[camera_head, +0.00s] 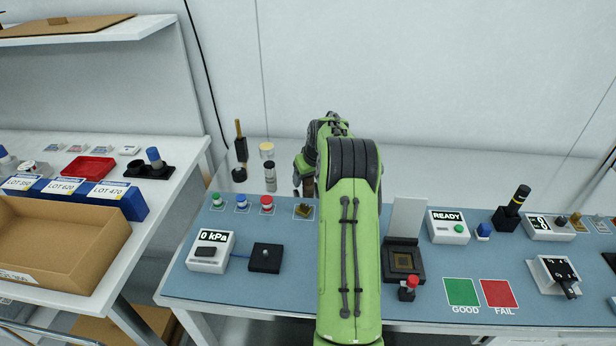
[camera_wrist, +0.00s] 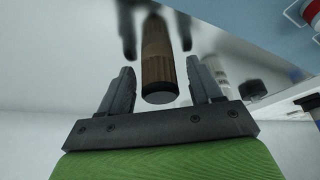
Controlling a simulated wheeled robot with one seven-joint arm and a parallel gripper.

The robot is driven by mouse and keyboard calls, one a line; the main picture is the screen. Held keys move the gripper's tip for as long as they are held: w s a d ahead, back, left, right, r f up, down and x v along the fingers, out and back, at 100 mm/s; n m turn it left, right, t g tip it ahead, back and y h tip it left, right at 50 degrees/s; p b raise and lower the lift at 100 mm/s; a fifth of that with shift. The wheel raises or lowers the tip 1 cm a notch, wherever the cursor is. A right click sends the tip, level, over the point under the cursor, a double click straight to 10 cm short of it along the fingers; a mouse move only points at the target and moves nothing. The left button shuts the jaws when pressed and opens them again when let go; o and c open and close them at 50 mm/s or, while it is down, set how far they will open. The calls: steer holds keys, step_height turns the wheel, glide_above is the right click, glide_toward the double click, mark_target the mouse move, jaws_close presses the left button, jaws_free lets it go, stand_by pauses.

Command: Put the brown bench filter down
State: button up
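The brown bench filter (camera_wrist: 157,55) is a ribbed brown cylinder with a grey end face. In the wrist view it lies between the two fingers of my gripper (camera_wrist: 156,30), with a narrow gap showing on each side. My gripper looks open around it. In the head view my gripper (camera_head: 306,178) is beyond the blue mat's back edge, partly behind my green arm.
Left of my gripper stand a dark grey-topped cylinder (camera_head: 270,177), a yellow-lidded jar (camera_head: 266,151) and a brown-handled tool (camera_head: 240,145). Green, blue and red knobs (camera_head: 241,201) line the blue mat (camera_head: 290,290). A test socket (camera_head: 404,262) sits right of my arm.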

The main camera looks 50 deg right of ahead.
steer(key=p+v, duration=0.2)
steer(key=v, duration=1)
steer(key=a+r+n, duration=0.1)
steer(key=a+r, duration=0.5)
steer(key=a, duration=0.4)
steer(key=s+a+r+n, duration=0.1)
steer(key=s+a+r, duration=0.15)
steer(key=a, duration=0.45)
steer(key=s+a+r, duration=0.2)
steer(key=s+a, duration=0.1)
steer(key=a, duration=0.4)
steer(key=s+a+f+n+t+y, duration=0.1)
steer(key=s+a+f, duration=0.1)
steer(key=s+a, duration=0.55)
steer(key=s+a+f+n, duration=0.15)
steer(key=s+a, duration=0.35)
steer(key=s, duration=0.5)
steer(key=shift+m, duration=0.35)
step_height(320, 180, up, 5)
steer(key=p, duration=0.5)
steer(key=shift+d+r+p, duration=0.15)
steer(key=shift+p, duration=0.2)
